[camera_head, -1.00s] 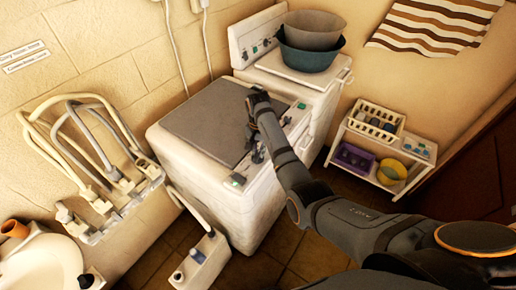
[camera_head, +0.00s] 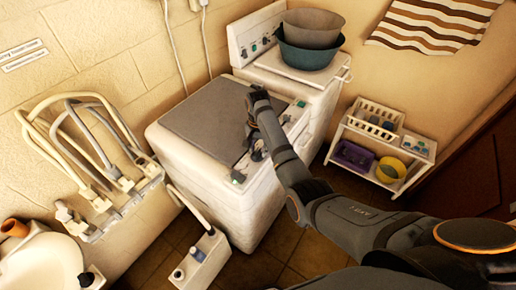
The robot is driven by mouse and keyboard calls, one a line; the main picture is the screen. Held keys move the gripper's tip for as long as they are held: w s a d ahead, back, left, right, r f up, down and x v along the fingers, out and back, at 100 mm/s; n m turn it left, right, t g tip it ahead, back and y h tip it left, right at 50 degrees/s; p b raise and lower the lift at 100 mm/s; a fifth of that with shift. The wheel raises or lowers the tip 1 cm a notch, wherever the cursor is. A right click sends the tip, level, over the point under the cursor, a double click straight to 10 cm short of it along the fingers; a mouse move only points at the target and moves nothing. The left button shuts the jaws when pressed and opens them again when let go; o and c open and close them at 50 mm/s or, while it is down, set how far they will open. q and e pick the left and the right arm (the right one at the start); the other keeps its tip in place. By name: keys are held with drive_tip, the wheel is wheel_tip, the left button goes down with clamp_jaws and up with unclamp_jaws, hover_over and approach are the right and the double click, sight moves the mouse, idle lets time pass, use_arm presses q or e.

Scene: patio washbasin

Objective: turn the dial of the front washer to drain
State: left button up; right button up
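The front washer (camera_head: 200,185) is a white box with a grey lid (camera_head: 208,118) and a control strip along its right edge. Green marks (camera_head: 238,177) show at the strip's near end. My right arm reaches in from the lower right, and its gripper (camera_head: 252,128) is over the control strip. The arm and gripper hide most of the strip, so I cannot make out the dial or its setting. The fingertips are dark and small here; I cannot tell whether they are open or touching a dial. My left gripper is not in view.
A second washer (camera_head: 318,88) stands behind, with stacked basins (camera_head: 308,58) on top. A white shelf (camera_head: 345,150) with baskets stands at the right. Hoses (camera_head: 75,135) hang on the left wall above a sink (camera_head: 45,265). A small white box (camera_head: 200,262) stands in front.

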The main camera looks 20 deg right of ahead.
sight(258, 150)
wheel_tip(258, 150, up, 8)
drive_tip(key=shift+f, duration=0.25)
idle(0.5)
